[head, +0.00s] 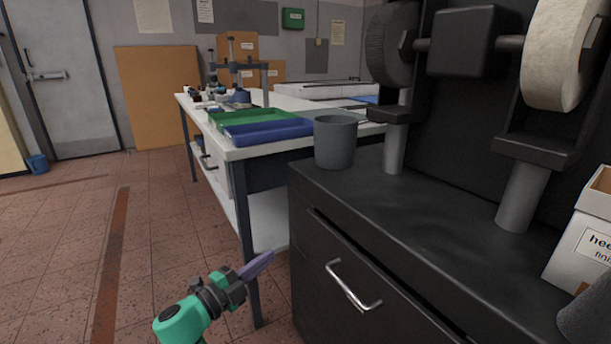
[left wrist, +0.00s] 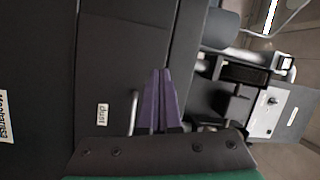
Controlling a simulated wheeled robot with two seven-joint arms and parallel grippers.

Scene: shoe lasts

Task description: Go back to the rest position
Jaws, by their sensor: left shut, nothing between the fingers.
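My left gripper (head: 258,265), with purple fingers on a green and dark grey arm, hangs low in front of the dark cabinet, left of its drawer. In the left wrist view its two purple fingers (left wrist: 161,98) lie together, shut with nothing between them. My right gripper is in neither view.
The dark cabinet (head: 420,215) bears a grey bin (head: 335,142), a grinding machine (head: 462,42) and a white box (head: 585,240). Behind it, a workbench holds a green tray (head: 236,118) and a blue tray (head: 268,131). The tiled floor (head: 60,245) at left is clear.

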